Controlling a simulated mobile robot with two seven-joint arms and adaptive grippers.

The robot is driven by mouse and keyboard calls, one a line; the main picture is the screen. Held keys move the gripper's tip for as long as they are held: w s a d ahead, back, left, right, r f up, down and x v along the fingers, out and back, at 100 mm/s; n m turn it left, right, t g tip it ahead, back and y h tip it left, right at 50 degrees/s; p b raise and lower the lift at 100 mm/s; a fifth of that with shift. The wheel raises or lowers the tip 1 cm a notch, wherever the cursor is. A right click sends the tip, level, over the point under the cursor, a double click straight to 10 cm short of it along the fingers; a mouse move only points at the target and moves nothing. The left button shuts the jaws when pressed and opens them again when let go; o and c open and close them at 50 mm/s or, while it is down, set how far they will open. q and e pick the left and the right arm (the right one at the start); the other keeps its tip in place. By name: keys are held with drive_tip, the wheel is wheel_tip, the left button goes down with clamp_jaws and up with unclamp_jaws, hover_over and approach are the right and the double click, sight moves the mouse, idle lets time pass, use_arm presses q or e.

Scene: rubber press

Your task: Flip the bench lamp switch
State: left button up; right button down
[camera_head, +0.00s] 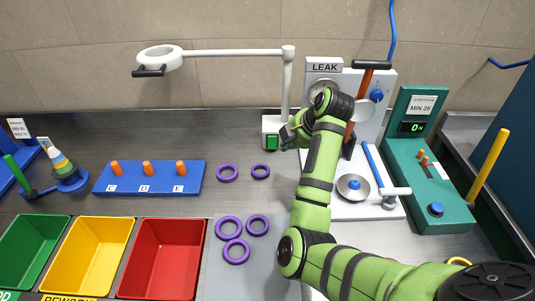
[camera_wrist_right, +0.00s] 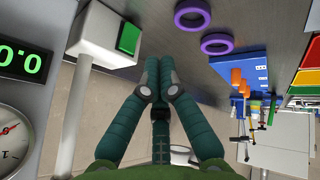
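The white bench lamp (camera_head: 287,80) stands at the back of the bench, its ring head reaching left on a horizontal arm. Its base carries a green switch (camera_head: 272,142), which shows large in the right wrist view (camera_wrist_right: 129,38) on the white base block (camera_wrist_right: 98,38). My right gripper (camera_head: 287,136) is just right of the switch in the head view. In the right wrist view its fingertips (camera_wrist_right: 158,65) are together with nothing seen between them, beside and apart from the switch. My left gripper is not in view.
The leak tester (camera_head: 385,208) stands right of the lamp, partly behind my right arm, with a teal unit (camera_head: 455,215) further right. Several purple rings (camera_head: 227,173) lie in front of the lamp. A blue peg board (camera_head: 200,180) and coloured bins (camera_head: 205,250) are left.

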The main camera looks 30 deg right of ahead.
sight(272, 143)
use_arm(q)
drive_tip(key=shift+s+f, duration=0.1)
use_arm(e)
drive_tip(key=p+x, duration=0.2)
drive_tip(key=x, duration=0.8)
drive_tip(key=shift+w+a, duration=0.1)
drive_tip(key=shift+w+d+f, duration=0.1)
drive_tip(key=shift+w+d, duration=0.25)
drive_tip(key=shift+w, duration=0.25)
drive_tip(key=shift+w+d, duration=0.35)
drive_tip(key=shift+w, duration=0.25)
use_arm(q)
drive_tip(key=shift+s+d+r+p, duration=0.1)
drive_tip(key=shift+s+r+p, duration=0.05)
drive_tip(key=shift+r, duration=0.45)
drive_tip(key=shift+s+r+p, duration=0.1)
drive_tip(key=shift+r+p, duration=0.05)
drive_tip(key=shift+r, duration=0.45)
use_arm(e)
drive_tip(key=shift+w+d+f, duration=0.15)
drive_tip(key=shift+w+d, duration=0.1)
drive_tip(key=shift+w, duration=0.25)
